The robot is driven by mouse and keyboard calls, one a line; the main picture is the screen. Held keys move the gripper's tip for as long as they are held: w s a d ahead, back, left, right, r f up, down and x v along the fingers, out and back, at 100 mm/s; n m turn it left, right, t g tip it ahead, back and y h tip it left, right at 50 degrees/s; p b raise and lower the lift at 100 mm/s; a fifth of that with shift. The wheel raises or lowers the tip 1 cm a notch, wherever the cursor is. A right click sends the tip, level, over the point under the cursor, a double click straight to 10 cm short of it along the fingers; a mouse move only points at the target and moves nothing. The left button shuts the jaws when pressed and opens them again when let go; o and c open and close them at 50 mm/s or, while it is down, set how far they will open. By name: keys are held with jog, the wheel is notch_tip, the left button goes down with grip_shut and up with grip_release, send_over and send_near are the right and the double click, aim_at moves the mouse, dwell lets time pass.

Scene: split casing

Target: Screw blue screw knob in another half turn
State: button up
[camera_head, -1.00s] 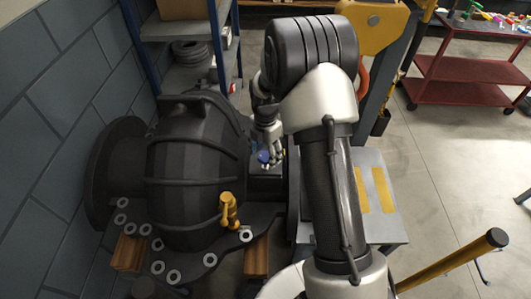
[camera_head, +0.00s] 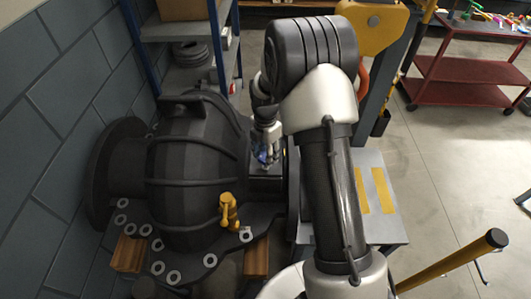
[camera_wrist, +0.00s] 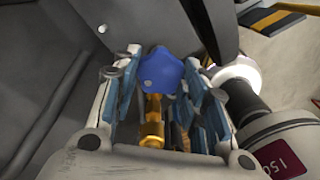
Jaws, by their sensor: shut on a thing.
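The blue screw knob (camera_wrist: 162,71) is a lobed blue head on a brass-coloured shaft (camera_wrist: 152,120) in the wrist view. My gripper (camera_wrist: 165,90) has its blue-padded fingers on both sides of the knob and is shut on it. In the head view the knob (camera_head: 262,155) is a small blue patch, mostly covered by my gripper (camera_head: 265,150). It sits at the right side of the dark casing (camera_head: 195,165), above a dark block (camera_head: 268,185). How deep the shaft is screwed in cannot be told.
A yellow fitting (camera_head: 228,211) stands on the casing's flange, which has several pale rings. A grey table (camera_head: 385,225) with yellow strips is right of my arm. Shelving (camera_head: 190,75) stands behind, and a red cart (camera_head: 465,75) at the back right. Open floor lies to the right.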

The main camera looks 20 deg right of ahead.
jog(key=m+p, duration=0.1)
jog(key=m, duration=0.4)
jog(key=shift+r+p, duration=0.1)
jog(key=shift+p, duration=0.3)
jog(key=m+p, duration=0.1)
jog(key=m, duration=0.3)
jog(key=shift+m, duration=0.4)
jog(key=m, duration=0.4)
jog(key=shift+p, duration=0.35)
jog(key=m, duration=0.5)
jog(key=shift+p, duration=0.3)
jog(key=m, duration=0.4)
jog(key=shift+m, duration=0.3)
jog(key=m, duration=0.3)
jog(key=shift+m+p, duration=0.3)
jog(key=shift+p, duration=0.05)
jog(key=m, duration=0.4)
jog(key=shift+m, duration=2.3)
